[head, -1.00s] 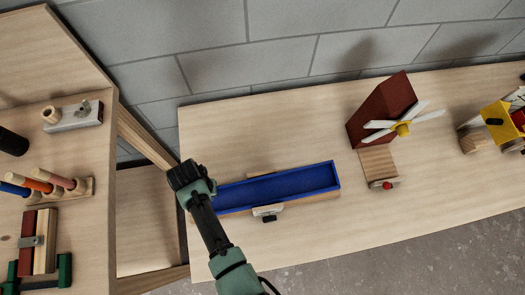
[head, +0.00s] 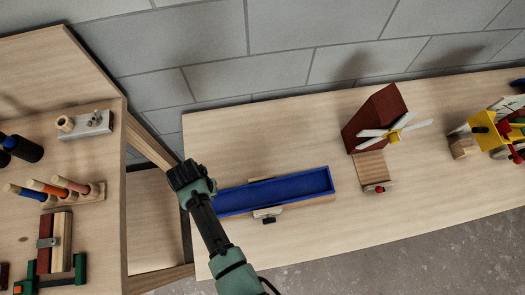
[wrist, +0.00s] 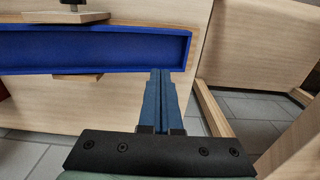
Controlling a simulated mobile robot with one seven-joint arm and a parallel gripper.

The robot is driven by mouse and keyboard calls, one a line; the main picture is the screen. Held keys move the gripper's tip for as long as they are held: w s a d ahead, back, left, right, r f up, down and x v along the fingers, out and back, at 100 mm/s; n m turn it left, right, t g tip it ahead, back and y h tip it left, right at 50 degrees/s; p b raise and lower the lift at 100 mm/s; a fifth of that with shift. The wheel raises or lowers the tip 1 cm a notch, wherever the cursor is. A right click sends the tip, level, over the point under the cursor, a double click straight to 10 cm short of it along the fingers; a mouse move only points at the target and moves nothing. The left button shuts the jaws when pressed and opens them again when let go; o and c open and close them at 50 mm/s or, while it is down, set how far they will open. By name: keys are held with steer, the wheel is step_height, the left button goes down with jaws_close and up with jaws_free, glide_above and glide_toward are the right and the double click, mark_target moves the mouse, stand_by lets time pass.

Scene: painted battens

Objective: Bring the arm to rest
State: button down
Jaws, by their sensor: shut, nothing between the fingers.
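My arm's dark end (head: 190,178) shows in the head view beside the left end of the blue tray, above the gap between the two benches. The fingers are not clear in that view. In the wrist view my gripper (wrist: 160,72) points away from the camera, its two blue-grey fingers pressed together with nothing between them. The tips appear just below the right end of the blue tray (wrist: 90,69); I cannot tell whether they touch it. In the head view the tray (head: 331,180) lies on the long bench, with a small clamp at its front.
A red toy windmill (head: 375,120) and a yellow toy (head: 483,128) stand on the long bench (head: 300,130). The left bench (head: 95,215) holds colored pegs (head: 62,190), clamped battens (head: 61,242) and dark cylinders (head: 24,148). A wooden brace (head: 152,140) crosses the gap.

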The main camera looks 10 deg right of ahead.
steer(key=shift+r+p, duration=0.35)
steer(key=shift+r, duration=0.3)
